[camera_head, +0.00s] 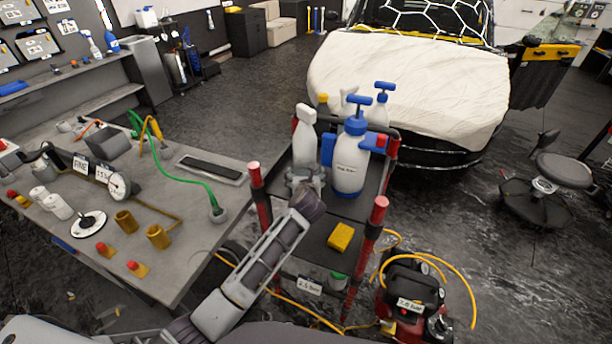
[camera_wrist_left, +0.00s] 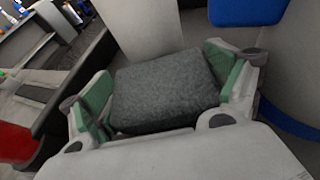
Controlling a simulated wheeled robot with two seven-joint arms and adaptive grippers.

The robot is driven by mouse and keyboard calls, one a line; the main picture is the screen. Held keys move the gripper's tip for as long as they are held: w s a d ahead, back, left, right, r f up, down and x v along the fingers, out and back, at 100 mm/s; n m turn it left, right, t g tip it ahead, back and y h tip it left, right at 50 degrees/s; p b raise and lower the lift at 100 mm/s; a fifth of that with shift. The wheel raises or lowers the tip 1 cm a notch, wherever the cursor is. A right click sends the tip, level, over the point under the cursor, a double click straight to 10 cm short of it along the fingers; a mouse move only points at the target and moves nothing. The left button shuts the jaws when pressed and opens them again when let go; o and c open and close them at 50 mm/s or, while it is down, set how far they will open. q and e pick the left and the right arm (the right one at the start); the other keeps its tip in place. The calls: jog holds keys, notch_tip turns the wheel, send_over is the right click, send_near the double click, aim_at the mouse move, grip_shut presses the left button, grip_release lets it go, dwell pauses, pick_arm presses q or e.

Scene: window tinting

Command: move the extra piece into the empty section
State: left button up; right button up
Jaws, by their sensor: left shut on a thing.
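My left gripper (camera_head: 308,180) is over the upper shelf of the cart (camera_head: 368,208), in front of a white bottle (camera_head: 304,135) and left of a white and blue pump sprayer (camera_head: 350,160). In the left wrist view, the left gripper (camera_wrist_left: 165,92) is shut on a dark grey block (camera_wrist_left: 165,90) with a rough surface, held between its green finger pads. The head view does not show the block clearly. I cannot tell which section is the empty one. My right gripper is not in view.
More spray bottles (camera_head: 381,108) stand at the back of the cart, between red posts (camera_head: 372,228). A yellow sponge (camera_head: 341,236) lies on it. A workbench (camera_head: 200,235) with gauges and small parts is at left. A red machine (camera_head: 408,290) with a yellow hose is at right.

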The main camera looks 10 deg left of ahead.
pick_arm(q)
jog(key=o, duration=0.8)
jog(key=shift+f, duration=0.1)
jog(key=shift+r, duration=0.2)
jog(key=shift+s+d, duration=0.1)
jog(key=shift+s, duration=0.3)
jog(key=shift+b+v, duration=0.6)
jog(key=shift+v, duration=5.05)
jog(key=shift+w+r, duration=0.1)
